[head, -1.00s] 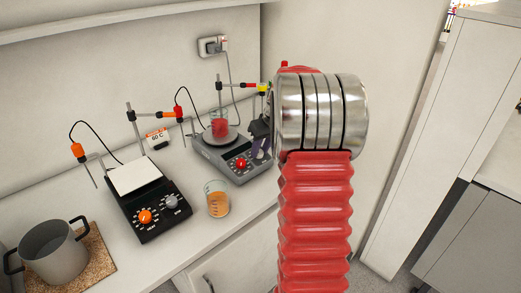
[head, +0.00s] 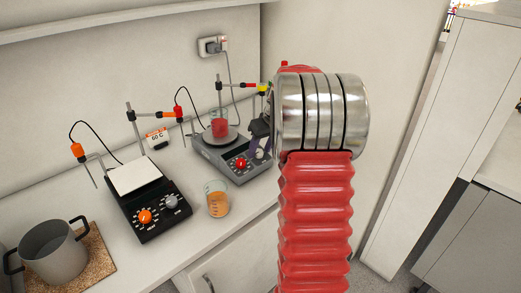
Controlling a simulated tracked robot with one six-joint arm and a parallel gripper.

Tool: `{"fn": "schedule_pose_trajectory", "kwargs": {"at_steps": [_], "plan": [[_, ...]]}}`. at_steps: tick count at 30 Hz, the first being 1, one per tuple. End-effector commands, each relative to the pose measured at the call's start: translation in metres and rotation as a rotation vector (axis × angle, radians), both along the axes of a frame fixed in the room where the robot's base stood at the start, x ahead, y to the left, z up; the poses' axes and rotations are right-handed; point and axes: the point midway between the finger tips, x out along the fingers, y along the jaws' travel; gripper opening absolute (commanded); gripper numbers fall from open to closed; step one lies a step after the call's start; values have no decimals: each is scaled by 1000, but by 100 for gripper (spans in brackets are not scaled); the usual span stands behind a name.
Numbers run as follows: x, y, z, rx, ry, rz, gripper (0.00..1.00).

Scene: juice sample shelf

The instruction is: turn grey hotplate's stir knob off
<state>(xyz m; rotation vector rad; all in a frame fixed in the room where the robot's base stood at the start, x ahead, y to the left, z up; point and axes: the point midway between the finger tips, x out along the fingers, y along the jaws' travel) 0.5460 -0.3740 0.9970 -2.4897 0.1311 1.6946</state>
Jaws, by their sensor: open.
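The grey hotplate (head: 215,150) stands at the back right of the bench with a beaker of red liquid (head: 219,126) on its plate. Its front panel has a red knob (head: 241,163) at left and a second, greyish knob (head: 260,154) at right. Which of them is the stir knob cannot be read. My gripper (head: 264,144), dark and small, is open just above and behind the right knob, partly hidden by my wrist. Whether a finger touches the knob cannot be told.
A black hotplate (head: 168,224) with orange and grey knobs stands to the left. A beaker of orange liquid (head: 217,200) stands in front of the grey hotplate. A pot (head: 52,255) sits on a cork mat (head: 100,262). A clamp stand (head: 221,93) rises behind the grey hotplate.

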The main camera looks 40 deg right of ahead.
Motion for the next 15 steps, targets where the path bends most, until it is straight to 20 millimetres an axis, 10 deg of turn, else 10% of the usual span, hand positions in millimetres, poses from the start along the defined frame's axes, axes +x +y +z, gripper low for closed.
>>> {"fn": "schedule_pose_trajectory", "kwargs": {"at_steps": [15], "plan": [[-28,-1,72,-2,-3,-2,45]]}}
